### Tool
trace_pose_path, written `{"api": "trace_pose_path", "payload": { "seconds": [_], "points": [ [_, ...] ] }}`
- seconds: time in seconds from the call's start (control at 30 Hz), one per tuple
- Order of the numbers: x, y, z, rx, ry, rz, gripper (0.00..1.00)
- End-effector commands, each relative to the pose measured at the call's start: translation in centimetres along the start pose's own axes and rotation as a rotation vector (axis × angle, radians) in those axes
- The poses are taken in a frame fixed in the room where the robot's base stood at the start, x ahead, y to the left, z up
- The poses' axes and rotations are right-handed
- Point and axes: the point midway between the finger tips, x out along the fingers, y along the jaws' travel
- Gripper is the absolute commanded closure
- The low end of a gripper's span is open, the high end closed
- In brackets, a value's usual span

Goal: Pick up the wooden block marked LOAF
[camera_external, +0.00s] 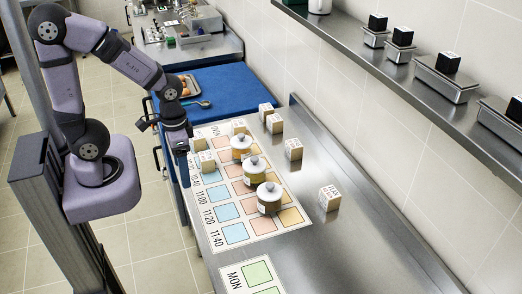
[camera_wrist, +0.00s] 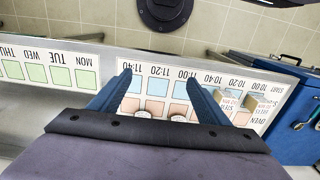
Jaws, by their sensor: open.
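Several pale wooden blocks with printed words stand on the steel counter and the chart. The lettering is too small to read, so I cannot tell which is LOAF. One block (camera_external: 207,161) stands on the chart closest to my gripper (camera_external: 182,168), with another block (camera_external: 198,144) just behind it. Other blocks stand further back (camera_external: 274,123), by the wall side (camera_external: 293,149) and at the right (camera_external: 329,198). In the wrist view my gripper (camera_wrist: 160,78) is open and empty above the chart; two blocks (camera_wrist: 228,100) lie to the right of its fingers.
Three lidded jars (camera_external: 254,168) stand in a row on the printed chart (camera_external: 235,233). A blue surface (camera_external: 222,93) with a tray and spoon lies behind. A wall shelf (camera_external: 400,75) with metal containers runs along the right. The counter's front right is clear.

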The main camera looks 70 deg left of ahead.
Motion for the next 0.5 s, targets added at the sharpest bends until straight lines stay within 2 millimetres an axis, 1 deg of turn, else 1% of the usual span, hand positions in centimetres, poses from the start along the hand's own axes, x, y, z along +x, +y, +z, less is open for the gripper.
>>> {"api": "trace_pose_path", "payload": {
  "seconds": [0.17, 0.4, 0.43, 0.5],
  "points": [
    [-1.6, 0.0, -0.2, 0.000, 0.007, 0.000, 0.30],
    [-5.1, 0.0, -0.1, 0.000, 0.007, 0.000, 0.30],
    [-4.6, -0.1, -0.5, -0.041, 0.005, 0.011, 0.30],
    [-4.1, -0.2, -1.7, -0.142, 0.009, 0.040, 0.30]
  ]
}}
